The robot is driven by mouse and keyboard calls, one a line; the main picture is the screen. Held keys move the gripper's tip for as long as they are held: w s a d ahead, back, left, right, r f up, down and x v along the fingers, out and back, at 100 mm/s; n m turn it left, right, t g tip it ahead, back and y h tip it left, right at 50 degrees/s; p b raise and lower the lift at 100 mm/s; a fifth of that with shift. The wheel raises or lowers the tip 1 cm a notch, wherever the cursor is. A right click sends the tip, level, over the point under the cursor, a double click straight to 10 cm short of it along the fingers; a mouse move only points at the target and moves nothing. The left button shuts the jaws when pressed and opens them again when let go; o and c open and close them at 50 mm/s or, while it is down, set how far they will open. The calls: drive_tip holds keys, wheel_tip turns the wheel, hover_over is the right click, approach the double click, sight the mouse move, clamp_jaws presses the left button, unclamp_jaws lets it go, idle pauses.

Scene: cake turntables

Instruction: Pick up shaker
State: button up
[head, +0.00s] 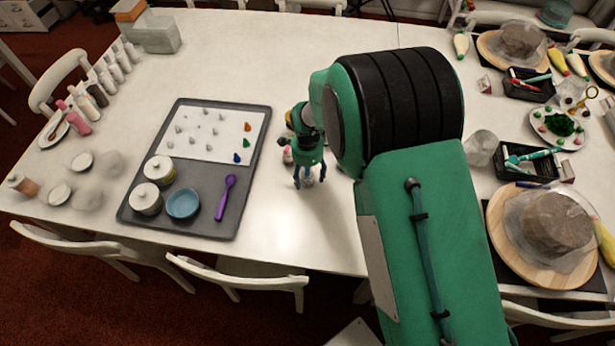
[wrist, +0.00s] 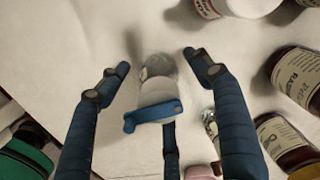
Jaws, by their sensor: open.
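A small shaker-like item (wrist: 157,88) with a pale body and a clear, greyish end shows in the wrist view between my fingers. I cannot tell for sure that it is the shaker. My gripper (wrist: 156,75) is open, with a finger on each side of it and a third finger crossing its near end. Whether any finger touches it is unclear. In the head view my gripper (head: 308,180) points down at the white table, right of the grey tray, with a small pale thing low between its fingers. My arm hides part of this area.
In the wrist view, dark labelled bottles (wrist: 297,75) lie close on the right, with a pink item (wrist: 203,171) below. In the head view, the grey tray (head: 258,125) is left of my gripper, and cake boards (head: 497,240) are far right. Bare table lies in front.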

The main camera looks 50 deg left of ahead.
sight(308, 169)
idle(0.5)
drive_tip(key=c, duration=1.4)
drive_tip(key=shift+r, duration=0.15)
drive_tip(key=shift+r, duration=0.5)
drive_tip(key=shift+s+d+r+p, duration=0.15)
drive_tip(key=shift+r+p, duration=0.2)
drive_tip(key=shift+r, duration=0.3)
drive_tip(key=shift+w+d+r+p, duration=0.15)
drive_tip(key=shift+r+p, duration=0.15)
drive_tip(key=shift+r, duration=0.3)
drive_tip(key=s+d, duration=0.2)
drive_tip(key=d, duration=0.2)
drive_tip(key=s+d+r+p, duration=0.1)
drive_tip(key=s+d, duration=0.1)
drive_tip(key=d, duration=0.3)
drive_tip(key=s+d+p, duration=0.1)
drive_tip(key=s+d, duration=0.1)
drive_tip(key=d, duration=0.3)
drive_tip(key=shift+s+r, duration=0.15)
drive_tip(key=shift+s, duration=0.25)
drive_tip(key=shift+a, duration=0.1)
